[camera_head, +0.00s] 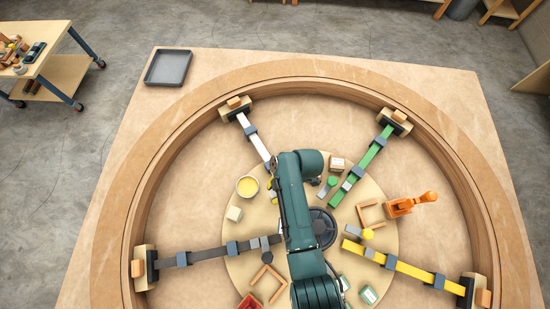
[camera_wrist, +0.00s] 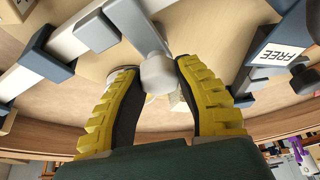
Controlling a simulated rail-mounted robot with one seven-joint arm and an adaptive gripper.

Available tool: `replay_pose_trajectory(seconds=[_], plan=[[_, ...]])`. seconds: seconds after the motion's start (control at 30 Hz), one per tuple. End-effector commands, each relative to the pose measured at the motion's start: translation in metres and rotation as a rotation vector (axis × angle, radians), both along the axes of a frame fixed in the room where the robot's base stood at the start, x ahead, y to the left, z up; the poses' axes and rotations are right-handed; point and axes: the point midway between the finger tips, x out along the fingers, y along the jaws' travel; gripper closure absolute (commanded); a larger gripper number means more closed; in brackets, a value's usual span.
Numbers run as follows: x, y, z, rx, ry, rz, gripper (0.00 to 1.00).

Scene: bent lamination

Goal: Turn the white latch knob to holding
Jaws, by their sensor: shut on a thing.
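The white latch knob (camera_wrist: 158,74) shows in the wrist view, at the end of a pale grey lever that runs up from it to a grey block on the white bar (camera_wrist: 65,48). My gripper (camera_wrist: 160,80) has its yellow-padded fingers on both sides of the knob and is shut on it. A label reading FREE (camera_wrist: 277,55) appears upside down to the right. In the head view the white bar (camera_head: 254,138) runs from the ring at upper left toward the hub, and my gripper (camera_head: 271,184) is mostly hidden under my arm. The knob cannot be made out there.
Green (camera_head: 360,168), yellow (camera_head: 405,267) and dark grey (camera_head: 208,254) bars also run inward from the wooden ring (camera_head: 166,156). An orange clamp-like tool (camera_head: 408,204), a yellow-filled bowl (camera_head: 247,186) and small blocks lie around the hub. A dark tray (camera_head: 168,67) lies outside the ring.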

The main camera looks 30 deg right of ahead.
Motion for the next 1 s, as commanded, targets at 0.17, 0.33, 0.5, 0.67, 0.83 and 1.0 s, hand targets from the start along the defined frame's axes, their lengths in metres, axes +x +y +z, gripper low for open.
replay_pose_trajectory(seconds=[0.17, 0.33, 0.5, 0.67, 0.83, 1.0], plan=[[-0.002, 0.001, -0.003, 0.002, 0.004, 0.002, 1.0], [-0.002, 0.001, -0.003, 0.003, 0.004, 0.001, 0.6], [-0.001, 0.001, -0.002, 0.002, 0.003, 0.0, 0.36], [-0.001, 0.001, -0.001, 0.001, 0.002, 0.0, 0.36], [0.0, -0.003, 0.006, 0.0, -0.001, -0.001, 0.36], [-0.002, -0.016, 0.039, -0.001, -0.005, -0.003, 0.36]])
